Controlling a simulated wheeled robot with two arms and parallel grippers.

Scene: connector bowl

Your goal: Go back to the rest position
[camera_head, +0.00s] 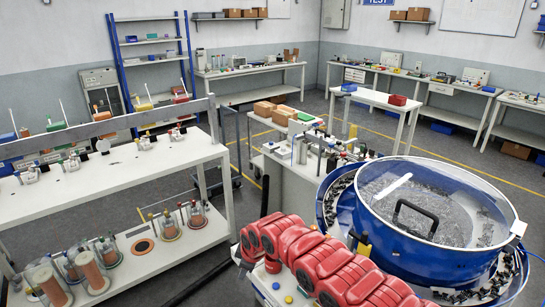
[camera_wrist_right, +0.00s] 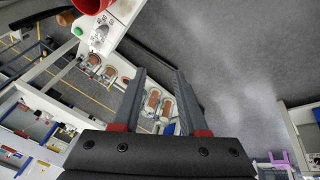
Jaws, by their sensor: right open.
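My right gripper (camera_wrist_right: 160,76) shows in the right wrist view. Its two dark fingers stand wide apart, with nothing between them, and it touches nothing that I can see. Behind the fingers, farther off, are several clear-and-copper cylinders on a white shelf. Neither gripper shows in the head view, and my left gripper is in no view. The blue bowl (camera_head: 345,222) stands at the right of the head view under a round clear lid (camera_head: 430,195) with a black handle. Many small dark parts lie in it.
A row of red rounded units (camera_head: 320,262) stands front centre, beside the bowl. A white two-level bench (camera_head: 110,185) with fixtures and copper cylinders is at left. A small table (camera_head: 375,98) with blue and red bins stands farther back. Grey floor is open between the benches.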

